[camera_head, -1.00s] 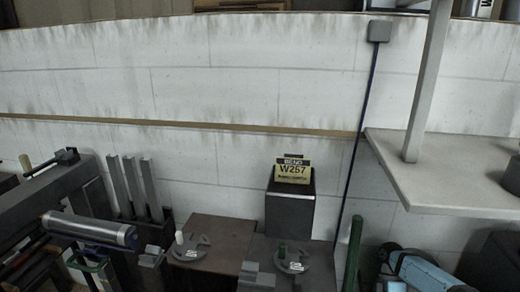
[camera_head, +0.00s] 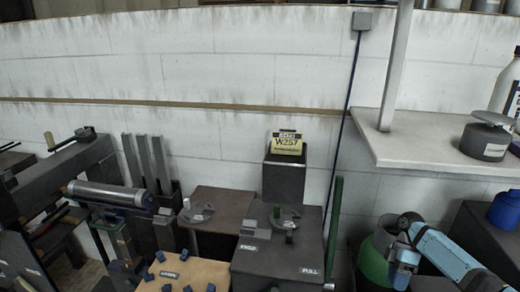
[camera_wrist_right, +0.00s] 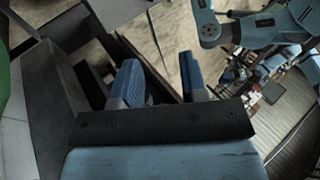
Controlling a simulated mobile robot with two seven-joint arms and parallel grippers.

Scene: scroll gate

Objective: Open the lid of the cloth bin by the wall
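No thing in view is clearly marked as the cloth bin, and I see no lid that I can surely tell is its own. By the wall at the lower right of the head view, a rounded green container (camera_head: 373,264) stands partly behind my right arm. Right of it is a dark box (camera_head: 479,232). My right gripper (camera_head: 402,264) is in front of the green container's right side. In the right wrist view, the two blue fingers of the right gripper (camera_wrist_right: 161,82) stand apart with nothing between them. My left gripper is not in view.
A dark cabinet (camera_head: 275,262) labelled PULL and a green upright bar (camera_head: 334,215) stand left of the arm. Machinery fills the left.

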